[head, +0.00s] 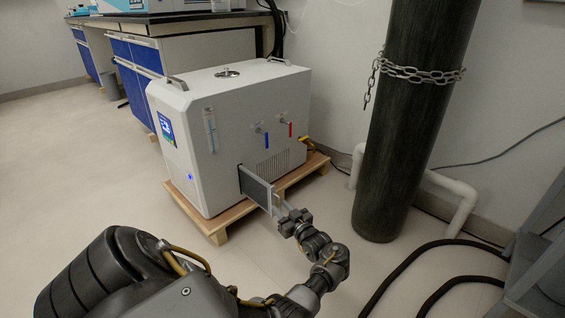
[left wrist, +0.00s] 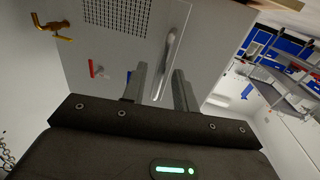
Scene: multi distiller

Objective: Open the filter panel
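The distiller is a white box (head: 237,120) on a wooden pallet. In the head view a grey filter panel (head: 257,186) stands out from the lower part of its side, with a dark gap at its left edge. In the left wrist view a slim silver handle (left wrist: 171,48) shows on the grey side. My left gripper (head: 281,205) is at the panel's outer end. In the wrist view its two fingers (left wrist: 160,88) are apart, with the handle's lower end between them; contact is not clear. My right gripper is not in view.
Blue and red valves (head: 290,129) and a vent grille (head: 275,163) are on the same side. A dark chained gas cylinder (head: 408,130) stands to the right, with black hoses (head: 420,262) on the floor. A lab bench (head: 160,22) is behind; the left floor is clear.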

